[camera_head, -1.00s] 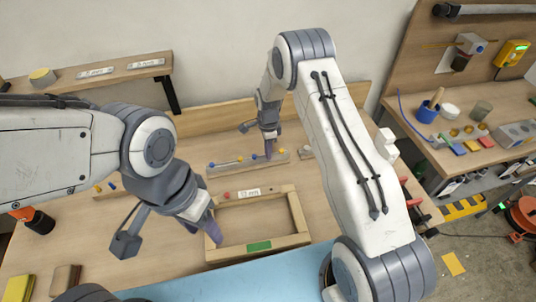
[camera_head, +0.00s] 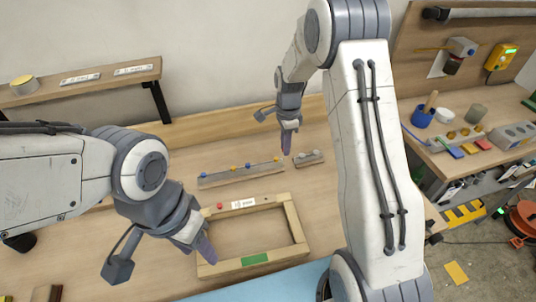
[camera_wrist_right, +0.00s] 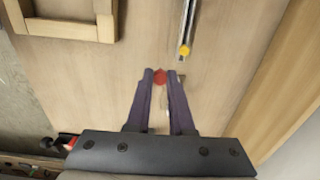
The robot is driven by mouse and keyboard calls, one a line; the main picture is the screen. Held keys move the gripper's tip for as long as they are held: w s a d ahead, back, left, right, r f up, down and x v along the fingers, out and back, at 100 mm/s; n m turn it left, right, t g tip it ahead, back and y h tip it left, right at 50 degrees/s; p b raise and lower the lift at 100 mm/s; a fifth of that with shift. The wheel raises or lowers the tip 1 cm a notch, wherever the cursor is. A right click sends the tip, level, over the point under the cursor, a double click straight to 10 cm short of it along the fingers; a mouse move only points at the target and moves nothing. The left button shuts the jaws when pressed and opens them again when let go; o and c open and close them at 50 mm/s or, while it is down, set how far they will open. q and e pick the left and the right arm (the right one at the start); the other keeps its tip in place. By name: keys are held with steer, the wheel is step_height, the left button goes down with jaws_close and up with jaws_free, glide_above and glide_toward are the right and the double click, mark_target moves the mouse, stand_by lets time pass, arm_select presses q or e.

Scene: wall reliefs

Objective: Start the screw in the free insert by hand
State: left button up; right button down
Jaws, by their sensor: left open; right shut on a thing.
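The wooden frame (camera_head: 272,259) lies on the bench, with a red screw head (camera_head: 220,205) at its back left and a white label (camera_head: 243,203) beside it. My right gripper (camera_head: 288,150) is shut on a red thing (camera_wrist_right: 160,76), seen between its fingertips in the right wrist view; it looks like a red screw head. The gripper is behind the frame, just right of the screw rail. My left gripper (camera_head: 207,254) is open at the frame's left side; whether it touches cannot be told. I cannot make out the free insert.
The rail (camera_head: 215,181) holds several blue and yellow screw heads. A small block (camera_head: 310,158) with pale tops stands right of it. A blue mat (camera_head: 290,284) lies in front. A wooden ledge (camera_head: 180,135) runs along the back. A side bench with a blue cup (camera_head: 423,117) is at right.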

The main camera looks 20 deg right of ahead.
steer(key=s+a+n+p, duration=0.5)
steer(key=s+a+p, duration=0.4)
steer(key=s+p, duration=0.1)
steer(key=shift+r+p, duration=0.15)
steer(key=shift+p, duration=0.25)
steer(key=shift+w+f+b, duration=0.1)
steer(key=shift+f+b, duration=2.15)
steer(key=shift+f, duration=0.65)
steer(key=shift+f+b, duration=0.95)
steer(key=shift+f, duration=0.35)
steer(key=c, duration=0.7)
jaws_free()
